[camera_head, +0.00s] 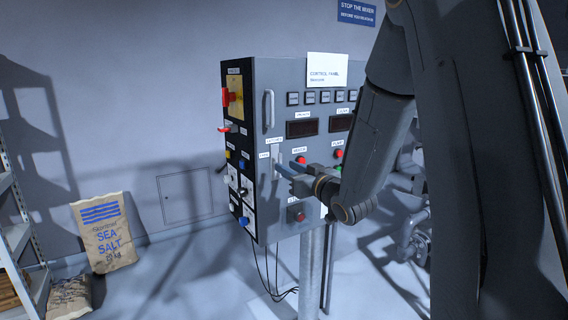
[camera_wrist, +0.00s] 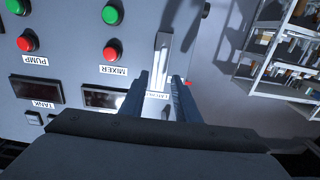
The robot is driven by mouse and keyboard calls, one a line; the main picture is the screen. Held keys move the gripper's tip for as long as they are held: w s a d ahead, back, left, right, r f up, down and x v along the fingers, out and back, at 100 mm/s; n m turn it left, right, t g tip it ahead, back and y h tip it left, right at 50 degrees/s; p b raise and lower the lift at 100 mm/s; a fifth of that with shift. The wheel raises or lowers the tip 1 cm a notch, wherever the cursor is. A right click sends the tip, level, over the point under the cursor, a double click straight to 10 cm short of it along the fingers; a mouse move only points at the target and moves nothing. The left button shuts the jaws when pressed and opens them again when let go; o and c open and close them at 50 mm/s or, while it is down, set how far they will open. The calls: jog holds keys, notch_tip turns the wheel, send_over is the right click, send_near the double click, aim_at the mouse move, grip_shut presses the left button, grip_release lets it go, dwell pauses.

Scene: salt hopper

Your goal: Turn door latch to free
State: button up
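The control panel cabinet (camera_head: 290,110) stands on a post in the middle of the head view. Its door latch, a pale upright lever (camera_head: 277,160), is on the front face near the left edge, with small labels beside it. In the wrist view, which is upside down, the latch lever (camera_wrist: 162,52) lies just beyond and between my fingertips, above its label. My gripper (camera_head: 288,168) is at the panel front with its blue fingers apart; it also shows in the wrist view (camera_wrist: 159,77). I cannot tell whether either finger touches the lever.
Red and green buttons (camera_wrist: 112,49) and a dark display (camera_wrist: 104,97) sit close beside my fingers. A door handle (camera_head: 269,108) is above the latch. Red and yellow switches (camera_head: 234,96) project from the cabinet's side. A salt sack (camera_head: 104,234) and shelving (camera_head: 15,235) stand at left.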

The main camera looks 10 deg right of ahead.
jog(key=x, duration=0.3)
jog(key=shift+w+a+p, duration=0.1)
jog(key=shift+w+p, duration=0.05)
jog(key=shift+p, duration=0.25)
grip_shut()
